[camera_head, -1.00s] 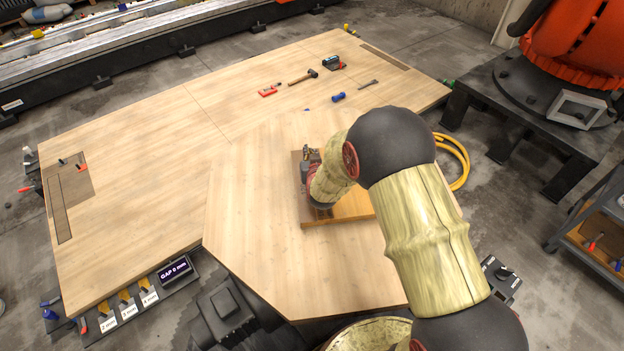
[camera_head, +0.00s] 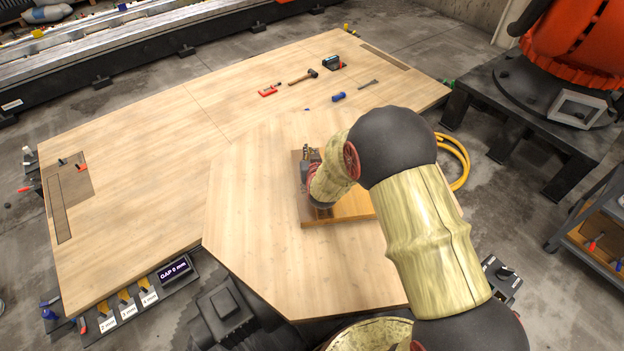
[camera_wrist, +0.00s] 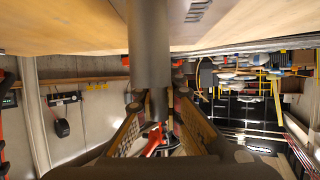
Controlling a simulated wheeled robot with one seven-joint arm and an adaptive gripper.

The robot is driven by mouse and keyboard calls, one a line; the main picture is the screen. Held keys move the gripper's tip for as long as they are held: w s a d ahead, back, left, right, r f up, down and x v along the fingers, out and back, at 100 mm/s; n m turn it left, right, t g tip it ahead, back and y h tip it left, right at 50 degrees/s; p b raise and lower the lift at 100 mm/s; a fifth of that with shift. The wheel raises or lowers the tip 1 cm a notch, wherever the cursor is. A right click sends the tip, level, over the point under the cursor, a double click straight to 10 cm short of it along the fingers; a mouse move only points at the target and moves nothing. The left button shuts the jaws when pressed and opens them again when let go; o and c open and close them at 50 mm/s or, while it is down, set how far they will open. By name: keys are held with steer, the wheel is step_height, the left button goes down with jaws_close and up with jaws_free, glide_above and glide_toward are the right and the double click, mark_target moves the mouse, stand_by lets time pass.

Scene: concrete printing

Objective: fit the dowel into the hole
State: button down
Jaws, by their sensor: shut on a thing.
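A dark grey cylinder (camera_wrist: 149,45), which I take for the dowel, stands between my gripper's fingers (camera_wrist: 158,108) in the wrist view. My gripper is shut on it. Its far part runs out of the top of the picture, across a wooden surface. In the head view my gripper (camera_head: 308,168) is low over a small wooden board (camera_head: 352,208) on the worktable, mostly covered by my arm. The dowel cannot be made out there. The hole is not visible in either view, so I cannot tell whether the dowel is in it.
The large wooden worktable (camera_head: 150,140) is mostly bare. A hammer (camera_head: 303,77), a red-handled tool (camera_head: 269,90) and a blue cylinder (camera_head: 339,97) lie beyond the board. A display (camera_head: 174,269) stands at the near left edge. A yellow hose (camera_head: 455,160) lies at right.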

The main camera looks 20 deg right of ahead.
steer(key=shift+f, duration=0.25)
steer(key=shift+f+b, duration=0.35)
steer(key=shift+b, duration=0.15)
steer(key=shift+f+b, duration=0.7)
steer(key=shift+f, duration=0.15)
steer(key=shift+r, duration=0.1)
steer(key=shift+r+p, duration=0.85)
steer(key=shift+r, duration=0.55)
steer(key=shift+f+b, duration=0.3)
steer(key=shift+b, duration=0.15)
steer(key=shift+f+b, duration=0.3)
steer(key=shift+f, duration=0.05)
steer(key=shift+f+b, duration=0.75)
steer(key=shift+f, duration=0.15)
